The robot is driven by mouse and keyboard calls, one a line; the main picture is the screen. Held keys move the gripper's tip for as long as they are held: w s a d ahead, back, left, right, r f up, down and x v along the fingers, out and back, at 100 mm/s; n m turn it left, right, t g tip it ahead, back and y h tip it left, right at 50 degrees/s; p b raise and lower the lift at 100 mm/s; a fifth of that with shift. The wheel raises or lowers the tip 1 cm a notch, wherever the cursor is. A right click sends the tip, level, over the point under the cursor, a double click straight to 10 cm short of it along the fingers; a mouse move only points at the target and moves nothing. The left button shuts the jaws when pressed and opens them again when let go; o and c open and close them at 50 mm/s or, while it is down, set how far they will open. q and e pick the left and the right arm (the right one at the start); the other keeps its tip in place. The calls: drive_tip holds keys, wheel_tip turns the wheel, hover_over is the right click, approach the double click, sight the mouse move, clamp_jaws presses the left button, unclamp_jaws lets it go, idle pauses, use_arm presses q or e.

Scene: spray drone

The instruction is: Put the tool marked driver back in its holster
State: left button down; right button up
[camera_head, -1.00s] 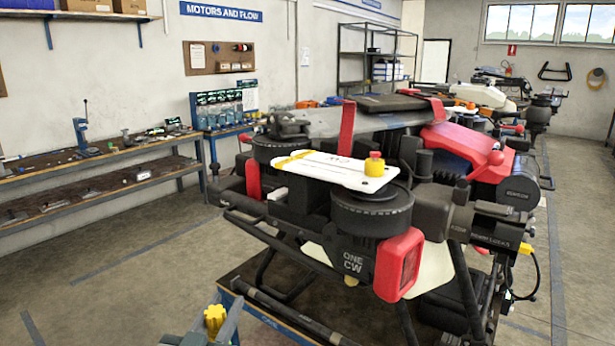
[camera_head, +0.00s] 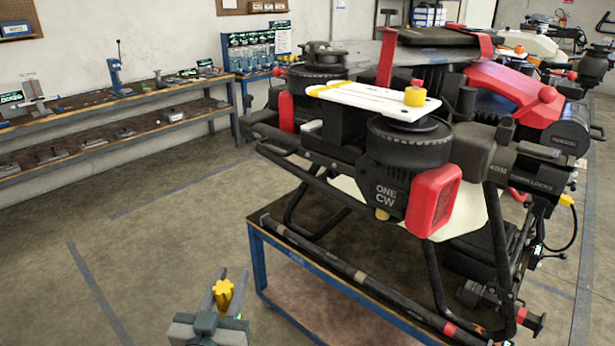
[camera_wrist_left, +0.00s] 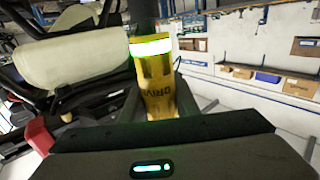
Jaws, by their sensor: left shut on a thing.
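My left gripper (camera_head: 227,297) is at the bottom of the head view, low over the floor and left of the drone's stand. It is shut on the yellow driver tool (camera_head: 223,292), whose ridged yellow end sticks up between the fingers. In the left wrist view the driver (camera_wrist_left: 157,78) is yellow with dark lettering that reads "DRIV" and a bright whitish-green band near its top. I cannot make out a holster in either view. My right gripper is not in view.
The large spray drone (camera_head: 395,190) with red and black parts stands on a blue-framed stand (camera_head: 262,262) to the right of my gripper. A workbench (camera_head: 130,98) with tools runs along the left wall. The floor between them is clear.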

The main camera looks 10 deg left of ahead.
sight(224, 315)
use_arm(q)
drive_tip(key=s+f, duration=0.1)
drive_tip(key=s, duration=0.2)
drive_tip(key=s+f, duration=0.1)
drive_tip(key=s, duration=0.2)
drive_tip(key=s+f, duration=0.1)
drive_tip(key=s, duration=0.2)
drive_tip(key=shift+s+f, duration=0.1)
